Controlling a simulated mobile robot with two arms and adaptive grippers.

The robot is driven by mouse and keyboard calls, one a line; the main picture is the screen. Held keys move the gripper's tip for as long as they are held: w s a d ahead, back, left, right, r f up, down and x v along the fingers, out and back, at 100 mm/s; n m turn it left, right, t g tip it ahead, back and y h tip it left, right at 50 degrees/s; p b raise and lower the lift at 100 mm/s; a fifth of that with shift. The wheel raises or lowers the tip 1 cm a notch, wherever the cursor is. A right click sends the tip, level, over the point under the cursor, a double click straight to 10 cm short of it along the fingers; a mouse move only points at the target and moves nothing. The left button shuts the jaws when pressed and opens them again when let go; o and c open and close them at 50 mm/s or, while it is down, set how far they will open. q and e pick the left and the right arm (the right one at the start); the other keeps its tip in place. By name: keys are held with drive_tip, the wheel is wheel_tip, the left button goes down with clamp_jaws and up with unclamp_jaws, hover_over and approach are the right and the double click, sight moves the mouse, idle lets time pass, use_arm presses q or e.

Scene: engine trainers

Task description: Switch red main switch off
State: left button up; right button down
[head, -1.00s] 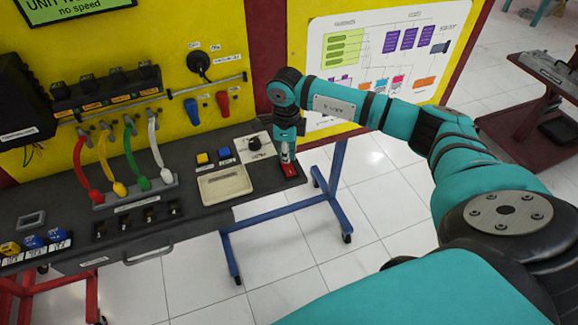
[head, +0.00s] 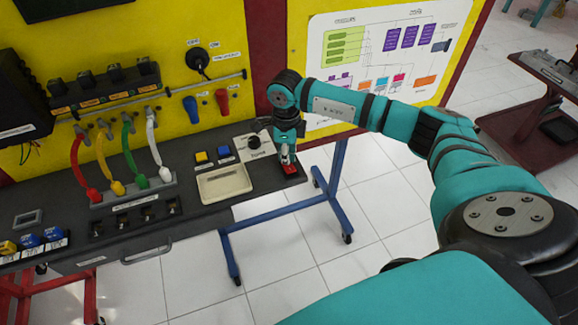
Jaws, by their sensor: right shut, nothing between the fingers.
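The red main switch (head: 291,170) sits at the right end of the dark bench top, on a small red base. My right gripper (head: 286,160) points down right at it, with its fingers shut and nothing seen between them. The fingertips hide part of the switch, so I cannot tell its position or whether they touch it. My left gripper is out of the picture.
A black rotary knob (head: 254,142), yellow and blue buttons (head: 201,157) and a cream tray (head: 224,183) lie left of the gripper. Coloured cables (head: 129,150) stand farther left. The yellow panel (head: 262,60) rises behind.

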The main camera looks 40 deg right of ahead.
drive_tip(key=shift+r+p, duration=2.05)
drive_tip(key=shift+r, duration=1.5)
